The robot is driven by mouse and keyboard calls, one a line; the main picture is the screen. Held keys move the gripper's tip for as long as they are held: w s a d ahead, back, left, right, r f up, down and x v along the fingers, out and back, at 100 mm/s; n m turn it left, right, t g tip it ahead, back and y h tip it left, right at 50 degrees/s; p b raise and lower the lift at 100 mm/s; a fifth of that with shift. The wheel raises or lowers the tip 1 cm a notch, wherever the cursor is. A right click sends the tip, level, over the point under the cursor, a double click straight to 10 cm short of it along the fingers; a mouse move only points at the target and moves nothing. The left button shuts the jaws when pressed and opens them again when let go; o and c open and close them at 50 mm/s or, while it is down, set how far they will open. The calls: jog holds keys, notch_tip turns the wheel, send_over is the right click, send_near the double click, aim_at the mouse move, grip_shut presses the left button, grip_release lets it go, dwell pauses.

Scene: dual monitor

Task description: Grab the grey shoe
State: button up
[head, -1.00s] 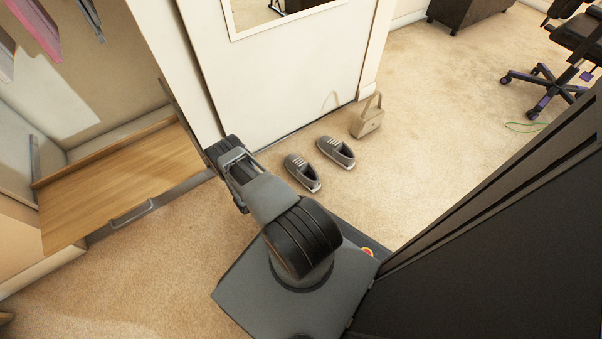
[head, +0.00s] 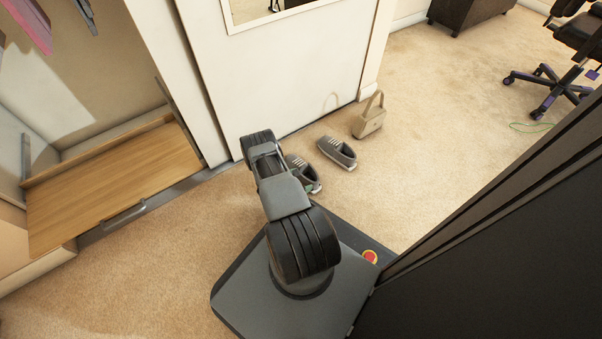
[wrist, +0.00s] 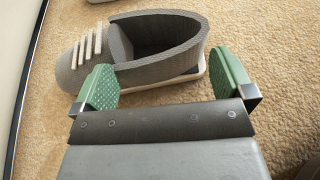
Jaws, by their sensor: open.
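Two grey shoes stand on the carpet by the white wall. The nearer grey shoe (head: 309,184) is partly hidden behind my arm in the head view. The farther grey shoe (head: 338,152) is in full view to its right. In the wrist view, a grey shoe (wrist: 160,68) with pale laces lies just ahead of my gripper (wrist: 165,85), its toe to the left. My gripper is open, with green pads apart. The left pad overlaps the shoe's near side in the picture and the right pad is by its heel. I cannot tell whether they touch it.
A beige handbag (head: 369,121) stands right of the shoes. The white wall (head: 270,80) is close behind them. A wooden drawer (head: 110,185) is open on the left. A large black panel (head: 500,250) fills the right. Open carpet lies beyond the bag.

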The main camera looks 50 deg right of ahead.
jog(key=shift+d, duration=0.2)
jog(key=shift+c, duration=0.4)
jog(key=c, duration=1)
